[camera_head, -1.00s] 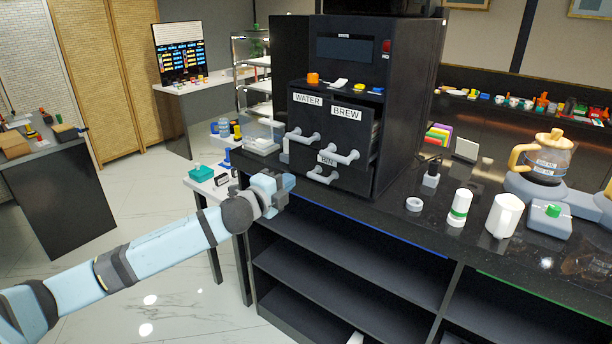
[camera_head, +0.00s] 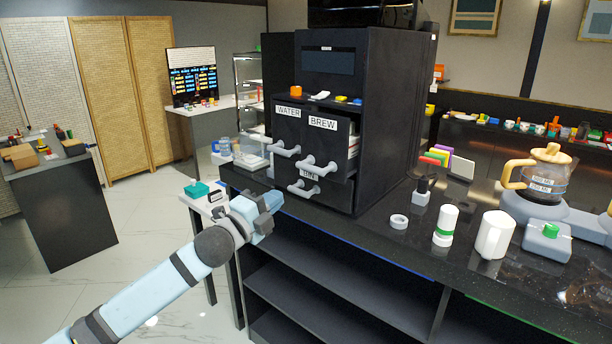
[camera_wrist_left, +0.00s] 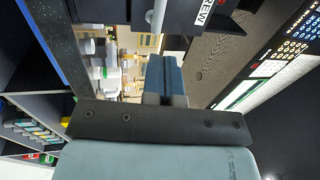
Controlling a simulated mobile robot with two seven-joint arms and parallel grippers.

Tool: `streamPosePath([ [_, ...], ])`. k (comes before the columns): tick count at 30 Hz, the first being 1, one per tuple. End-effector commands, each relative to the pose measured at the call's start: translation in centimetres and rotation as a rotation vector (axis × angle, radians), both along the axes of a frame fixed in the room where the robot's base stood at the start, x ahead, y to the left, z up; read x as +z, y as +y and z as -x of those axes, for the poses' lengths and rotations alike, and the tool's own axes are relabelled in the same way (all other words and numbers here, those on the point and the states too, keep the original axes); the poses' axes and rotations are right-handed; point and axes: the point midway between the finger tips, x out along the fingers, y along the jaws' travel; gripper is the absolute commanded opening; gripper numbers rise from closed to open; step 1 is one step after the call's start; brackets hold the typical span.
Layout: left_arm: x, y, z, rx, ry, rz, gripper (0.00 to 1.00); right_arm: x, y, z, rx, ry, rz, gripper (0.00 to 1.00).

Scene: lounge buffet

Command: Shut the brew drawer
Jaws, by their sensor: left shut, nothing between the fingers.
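The brew drawer (camera_head: 339,141), a black box with a white BREW label, sticks out of the black machine (camera_head: 393,120) in the head view; pale contents show at its open side. Its grey bar handle (camera_head: 320,167) faces me. My left gripper (camera_head: 271,208) is shut and empty, in front of the counter edge, lower and to the left of that handle, apart from it. In the left wrist view, my closed fingers (camera_wrist_left: 164,76) point toward the drawer front (camera_wrist_left: 205,12), whose label is partly cut off, and a grey handle (camera_wrist_left: 157,14). My right gripper is not in view.
The water drawer (camera_head: 287,126) is beside the brew drawer, and the bin drawer (camera_head: 327,192) is below, its label partly covered by the brew handle. Open shelves (camera_head: 330,290) lie under the counter. A white ring (camera_head: 399,221) and shakers stand right of the machine.

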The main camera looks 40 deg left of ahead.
Motion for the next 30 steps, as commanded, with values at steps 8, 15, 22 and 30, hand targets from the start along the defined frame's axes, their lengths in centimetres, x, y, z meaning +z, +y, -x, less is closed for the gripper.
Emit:
streamPosePath([
  [8,1.4,-0.4,-5.2,0.002,-0.002,0.001,0.00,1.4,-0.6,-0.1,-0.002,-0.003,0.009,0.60],
  [15,2.0,-0.7,-8.9,0.001,0.000,0.001,0.00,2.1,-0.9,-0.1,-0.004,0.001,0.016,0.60],
  [22,2.1,-0.8,-10.3,0.000,0.000,0.001,0.00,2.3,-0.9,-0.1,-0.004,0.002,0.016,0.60],
  [30,2.1,-0.8,-10.4,0.000,0.001,0.000,0.00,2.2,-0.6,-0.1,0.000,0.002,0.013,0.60],
])
